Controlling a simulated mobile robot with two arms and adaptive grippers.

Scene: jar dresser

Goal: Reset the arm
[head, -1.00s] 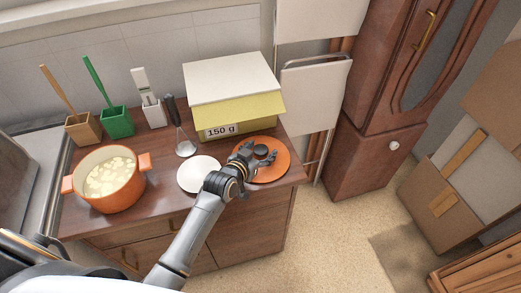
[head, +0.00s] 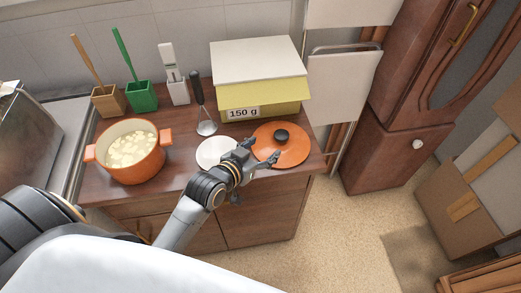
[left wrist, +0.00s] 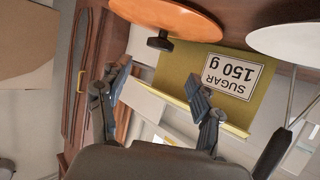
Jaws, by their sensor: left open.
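My left gripper (head: 262,151) is open and empty at the front edge of the dresser top (head: 178,180). Its fingers overlap the left edge of the orange lid (head: 294,150) in the head view. The lid lies flat with its dark knob (head: 281,136) up and clear of the fingers. In the left wrist view the open fingers (left wrist: 157,76) have nothing between them, and the lid (left wrist: 165,17) shows above them. My right gripper is not in view.
A white plate (head: 217,153) sits left of the gripper. An orange pot (head: 132,165) with pale pieces stands farther left. Behind are a yellow box (head: 275,97) labelled sugar, a masher-like utensil (head: 198,105) and utensil holders.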

